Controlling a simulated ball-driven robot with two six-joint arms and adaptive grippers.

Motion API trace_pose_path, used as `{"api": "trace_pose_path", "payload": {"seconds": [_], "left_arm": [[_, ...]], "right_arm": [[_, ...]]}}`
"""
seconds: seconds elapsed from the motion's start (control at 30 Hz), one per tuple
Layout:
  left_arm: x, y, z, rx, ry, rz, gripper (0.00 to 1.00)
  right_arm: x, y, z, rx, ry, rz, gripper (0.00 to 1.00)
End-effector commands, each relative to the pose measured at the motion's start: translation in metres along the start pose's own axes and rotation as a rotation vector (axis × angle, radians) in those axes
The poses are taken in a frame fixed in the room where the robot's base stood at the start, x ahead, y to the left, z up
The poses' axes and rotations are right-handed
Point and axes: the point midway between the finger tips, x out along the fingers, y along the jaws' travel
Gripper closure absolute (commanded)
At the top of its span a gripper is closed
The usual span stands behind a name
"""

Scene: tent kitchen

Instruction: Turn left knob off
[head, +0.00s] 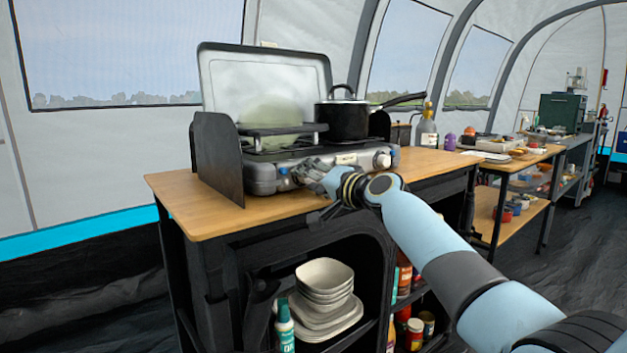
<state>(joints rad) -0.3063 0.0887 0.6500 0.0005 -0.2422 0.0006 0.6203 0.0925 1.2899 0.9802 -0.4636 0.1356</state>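A grey camping stove (262,177) stands on the wooden table. Its left knob (284,180) shows in blue and grey on the front face. Its right knob (383,160) is whitish, at the other end of the front. My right gripper (306,172) is at the stove front, close to the right side of the left knob. I cannot tell whether it touches the knob. Its fingers are small and seen from behind, so their opening is unclear. The knob's setting is too small to read. My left gripper is out of view.
A black lidded pot (343,119) sits on the stove's right side, its handle pointing right. The raised lid (262,85) and a dark side panel (218,160) bound the stove. A bottle (427,130) stands to the right. Stacked bowls (325,280) are below. The tabletop front-left is clear.

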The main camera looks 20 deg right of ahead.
Motion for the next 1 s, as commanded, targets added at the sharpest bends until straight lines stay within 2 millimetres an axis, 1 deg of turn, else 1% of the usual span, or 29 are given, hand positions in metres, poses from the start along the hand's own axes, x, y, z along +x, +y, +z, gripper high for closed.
{"api": "trace_pose_path", "payload": {"seconds": [0.07,0.17,0.27,0.4,0.5,0.6,0.7,0.77,1.0], "left_arm": [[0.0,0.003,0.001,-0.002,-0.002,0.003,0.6],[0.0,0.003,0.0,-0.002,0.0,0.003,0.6],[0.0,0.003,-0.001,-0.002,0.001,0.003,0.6],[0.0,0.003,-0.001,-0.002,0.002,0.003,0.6],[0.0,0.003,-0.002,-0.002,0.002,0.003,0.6],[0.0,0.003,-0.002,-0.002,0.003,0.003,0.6],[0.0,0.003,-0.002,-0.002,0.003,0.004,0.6],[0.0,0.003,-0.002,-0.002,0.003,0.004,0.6],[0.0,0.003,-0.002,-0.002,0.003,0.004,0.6]], "right_arm": [[-0.003,0.001,0.0,-0.002,0.0,0.001,0.58],[-0.014,0.001,0.0,-0.002,0.0,0.0,0.58],[-0.033,0.002,0.0,-0.004,0.0,0.002,0.58],[-0.066,0.002,0.001,-0.004,-0.001,0.002,0.58],[-0.087,0.002,0.0,-0.005,-0.001,0.003,0.58],[-0.103,0.002,0.0,-0.003,-0.001,0.003,0.58],[-0.114,0.002,0.0,-0.001,-0.001,0.002,0.58],[-0.118,0.001,0.0,0.0,-0.001,0.002,0.58],[-0.12,0.001,0.0,0.001,0.0,0.001,0.58]]}}
